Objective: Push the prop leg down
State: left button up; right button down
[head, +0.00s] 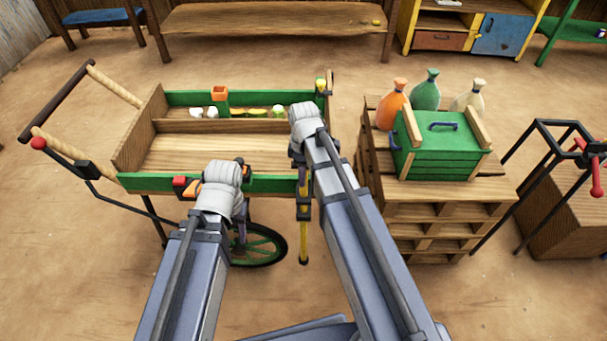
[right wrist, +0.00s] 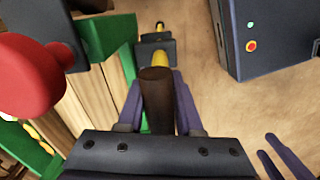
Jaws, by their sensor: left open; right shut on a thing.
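The yellow prop leg (head: 304,232) hangs upright at the right end of the cart, its lower end near the floor. In the right wrist view its brown grip (right wrist: 157,98) sits between the purple fingers of my right gripper (right wrist: 157,105), which is shut on it. The yellow rod and a dark bracket (right wrist: 153,50) show beyond the grip. In the head view my right gripper (head: 303,183) is at the leg's upper part, partly hidden by my arm. My left gripper (head: 238,230) is open and empty by the wheel, mostly hidden behind my left wrist.
The wooden cart with green sides (head: 262,183) has a spoked wheel (head: 265,243) and a red knob (right wrist: 30,75) close to my right gripper. Floor in front is clear.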

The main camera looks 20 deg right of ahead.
aim_at(304, 195)
jog(key=shift+f, duration=0.1)
dwell(0.8)
notch_tip(304, 195, down, 10)
jog(key=b, duration=1)
jog(key=shift+f+b, duration=0.2)
jog(key=shift+b, duration=0.15)
jog(key=shift+r, duration=0.1)
jog(key=c, duration=0.7)
grip_release()
jog(key=shift+o, duration=0.5)
